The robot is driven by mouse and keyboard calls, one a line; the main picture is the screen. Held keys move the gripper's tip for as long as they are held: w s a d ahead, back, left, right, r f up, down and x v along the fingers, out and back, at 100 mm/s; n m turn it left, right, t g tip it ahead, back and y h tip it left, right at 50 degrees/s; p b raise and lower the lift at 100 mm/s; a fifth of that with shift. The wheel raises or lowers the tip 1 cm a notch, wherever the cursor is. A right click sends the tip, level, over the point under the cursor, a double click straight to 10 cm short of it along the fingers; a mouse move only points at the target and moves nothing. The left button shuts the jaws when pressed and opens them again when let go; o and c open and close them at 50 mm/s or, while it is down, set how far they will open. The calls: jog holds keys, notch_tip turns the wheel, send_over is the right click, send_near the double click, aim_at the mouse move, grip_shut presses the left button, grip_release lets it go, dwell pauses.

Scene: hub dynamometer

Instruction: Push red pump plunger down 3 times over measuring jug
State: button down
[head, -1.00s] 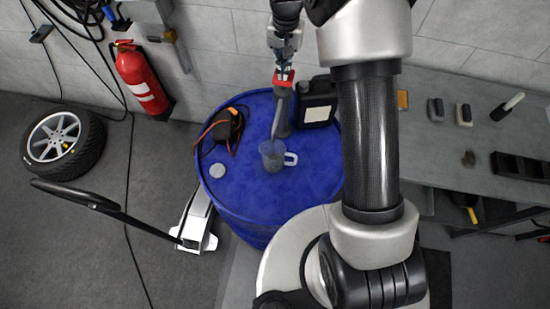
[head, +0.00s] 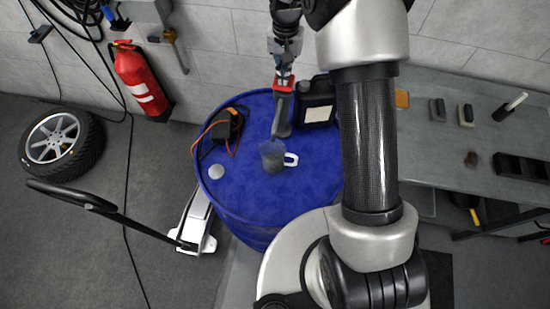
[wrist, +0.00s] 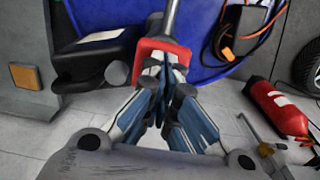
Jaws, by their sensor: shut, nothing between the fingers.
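The pump stands on the blue drum (head: 252,197), with its red plunger (head: 284,86) on top of a grey body (head: 283,115). The plunger sits low, close to the body. My gripper (head: 283,75) is shut and points down onto the plunger, and appears to touch it. In the wrist view the shut fingertips (wrist: 163,68) lie over the red plunger (wrist: 152,46), partly hiding it. The grey translucent measuring jug (head: 271,157), with a white handle to the right, stands on the drum in front of the pump, below its spout. Whether it holds liquid is unclear.
A black device with orange cables (head: 228,127) and a round white disc (head: 216,172) lie on the drum's left side. A grey bench (head: 470,150) is at right; the wall is close behind.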

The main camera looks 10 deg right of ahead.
jog(key=shift+s+f, duration=0.1)
jog(key=shift+f, duration=0.45)
jog(key=shift+r+p, duration=2.3)
jog(key=shift+r, duration=1.5)
jog(key=shift+f, duration=0.2)
jog(key=shift+f+b, duration=2.05)
jog(key=shift+f, duration=1.35)
jog(key=shift+r+p, duration=2.25)
jog(key=shift+r, duration=1.35)
